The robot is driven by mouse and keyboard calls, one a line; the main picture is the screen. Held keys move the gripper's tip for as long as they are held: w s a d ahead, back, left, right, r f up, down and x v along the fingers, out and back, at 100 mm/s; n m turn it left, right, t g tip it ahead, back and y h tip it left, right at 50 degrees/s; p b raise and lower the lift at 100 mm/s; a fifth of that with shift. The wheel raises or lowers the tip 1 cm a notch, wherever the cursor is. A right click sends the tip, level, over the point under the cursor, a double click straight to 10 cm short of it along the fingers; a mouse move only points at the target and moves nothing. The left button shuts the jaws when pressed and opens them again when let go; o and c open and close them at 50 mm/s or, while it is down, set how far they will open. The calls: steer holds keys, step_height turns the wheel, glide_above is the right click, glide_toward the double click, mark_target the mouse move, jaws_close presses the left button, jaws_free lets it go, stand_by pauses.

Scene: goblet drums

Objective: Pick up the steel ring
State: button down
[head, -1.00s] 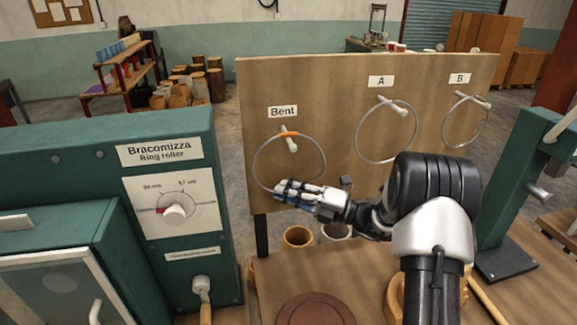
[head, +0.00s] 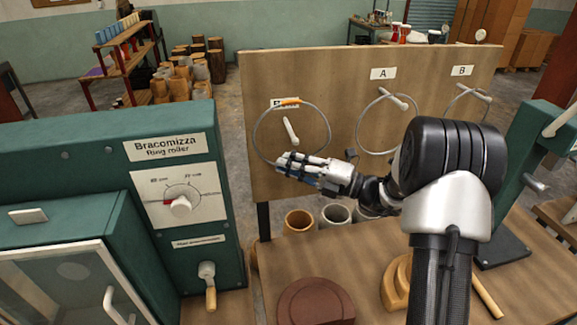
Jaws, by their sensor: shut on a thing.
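The steel ring (head: 290,101), a thin grey hoop with an orange mark at its top, is in front of the board beneath the "Bent" label, which it partly covers. My gripper (head: 283,164) is shut on the ring's lower edge. The ring's top is clearly above the white peg (head: 290,130), which shows inside the hoop. I cannot tell whether the peg still passes through the ring or the ring is in front of it. My fingers hide the bottom part of the ring.
Two more rings hang on pegs at label A (head: 383,73) and label B (head: 461,71); my arm partly covers them. The green ring roller (head: 180,140) stands to the left, close to the board. A round brown block (head: 316,303) lies on the bench below.

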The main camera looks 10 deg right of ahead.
steer(key=s+p, duration=0.3)
steer(key=s, duration=1.5)
steer(key=shift+s, duration=0.2)
